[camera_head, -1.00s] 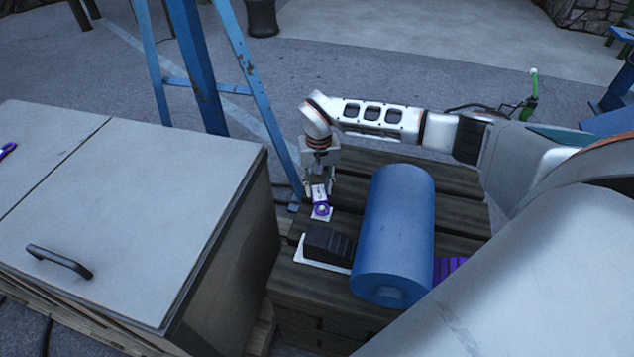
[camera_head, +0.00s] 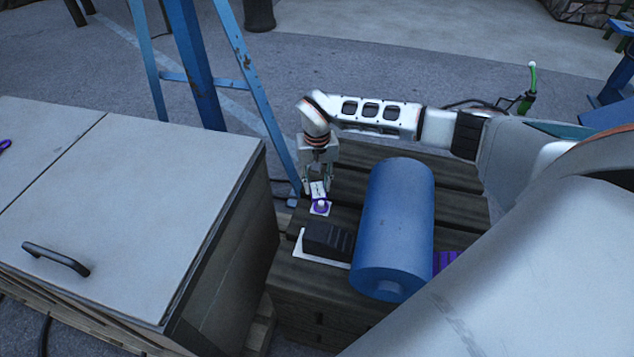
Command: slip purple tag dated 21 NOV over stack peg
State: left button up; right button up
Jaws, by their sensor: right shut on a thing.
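My right gripper (camera_head: 317,184) points down over the dark wooden crate top and is shut on a small white and purple tag (camera_head: 319,191). The tag's purple ring end (camera_head: 321,205) is over a small white square plate (camera_head: 320,211) on the wood. No peg shows clearly there; I cannot tell whether the ring is around one or only above it. The date on the tag is too small to read. My left gripper is not in view.
A large blue roll (camera_head: 396,225) lies just right of the plate. A black block (camera_head: 327,241) on a white base stands in front. A grey lidded chest (camera_head: 130,210) is at left, a blue ladder-like frame (camera_head: 205,75) behind. A purple item (camera_head: 445,261) lies right of the roll.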

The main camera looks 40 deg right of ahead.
jog(key=o, duration=1.2)
jog(key=shift+c, duration=0.2)
